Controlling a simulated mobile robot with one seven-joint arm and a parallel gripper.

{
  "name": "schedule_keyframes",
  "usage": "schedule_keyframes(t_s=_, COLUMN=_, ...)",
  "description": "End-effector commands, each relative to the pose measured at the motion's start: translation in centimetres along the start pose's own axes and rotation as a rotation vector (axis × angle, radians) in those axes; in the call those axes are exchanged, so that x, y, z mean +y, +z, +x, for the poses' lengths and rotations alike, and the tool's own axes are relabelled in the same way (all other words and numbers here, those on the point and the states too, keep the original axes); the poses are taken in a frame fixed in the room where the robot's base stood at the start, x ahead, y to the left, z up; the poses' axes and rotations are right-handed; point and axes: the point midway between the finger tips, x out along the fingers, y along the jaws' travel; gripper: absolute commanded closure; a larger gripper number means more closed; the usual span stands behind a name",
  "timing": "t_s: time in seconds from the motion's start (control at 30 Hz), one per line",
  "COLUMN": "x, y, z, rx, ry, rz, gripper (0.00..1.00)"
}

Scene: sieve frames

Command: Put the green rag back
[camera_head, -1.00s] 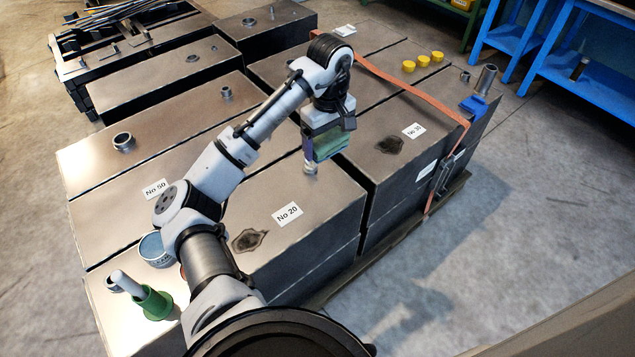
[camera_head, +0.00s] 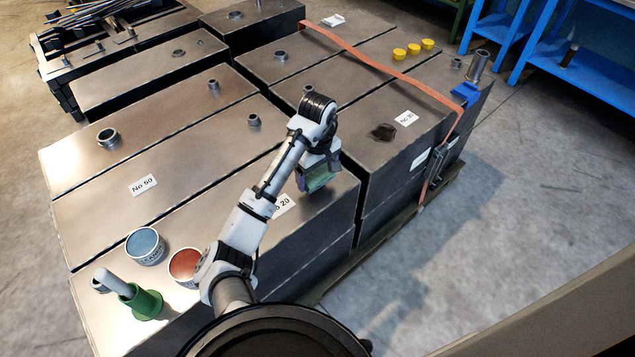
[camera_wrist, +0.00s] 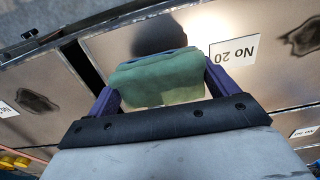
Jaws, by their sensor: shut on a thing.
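The green rag (camera_wrist: 160,78) is folded and held between the two purple fingers of my gripper (camera_wrist: 162,88) in the wrist view. In the head view my gripper (camera_head: 318,180) hangs over the near end of the tank labelled No 20 (camera_head: 335,215), with the green rag (camera_head: 319,180) showing at its tip. The rag appears to be above the tank top; a dark shadow lies on the metal beyond it in the wrist view. My gripper is shut on the rag.
A blue-topped can (camera_head: 145,246), a red-topped can (camera_head: 185,264) and a green holder (camera_head: 146,303) stand at the front left. Tank No 30 (camera_head: 390,160) carries a dark stain (camera_head: 382,131). An orange strap (camera_head: 380,66) crosses the tanks. Yellow caps (camera_head: 414,49) sit at the back.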

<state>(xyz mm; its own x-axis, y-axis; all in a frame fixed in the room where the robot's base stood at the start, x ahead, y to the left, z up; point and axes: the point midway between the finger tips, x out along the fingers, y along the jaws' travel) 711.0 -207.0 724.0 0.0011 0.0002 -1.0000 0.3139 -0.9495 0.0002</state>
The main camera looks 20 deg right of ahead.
Motion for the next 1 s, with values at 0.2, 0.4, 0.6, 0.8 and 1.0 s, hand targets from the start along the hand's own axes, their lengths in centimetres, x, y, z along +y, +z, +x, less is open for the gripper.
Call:
schedule_keyframes(t_s=0.2, x=-0.1, y=0.0, z=3.2, rx=-0.002, ry=-0.002, rz=-0.002, gripper=0.35)
schedule_keyframes(t_s=0.4, x=0.0, y=0.0, z=3.6, rx=-0.001, ry=-0.001, rz=0.000, gripper=0.35)
schedule_keyframes(t_s=0.6, x=0.0, y=0.1, z=3.8, rx=-0.001, ry=-0.001, rz=0.000, gripper=0.10)
schedule_keyframes(t_s=0.8, x=0.0, y=0.1, z=3.8, rx=-0.001, ry=-0.001, rz=0.000, gripper=0.00)
schedule_keyframes(t_s=1.0, x=0.0, y=0.0, z=3.2, rx=0.000, ry=0.000, rz=0.001, gripper=0.00)
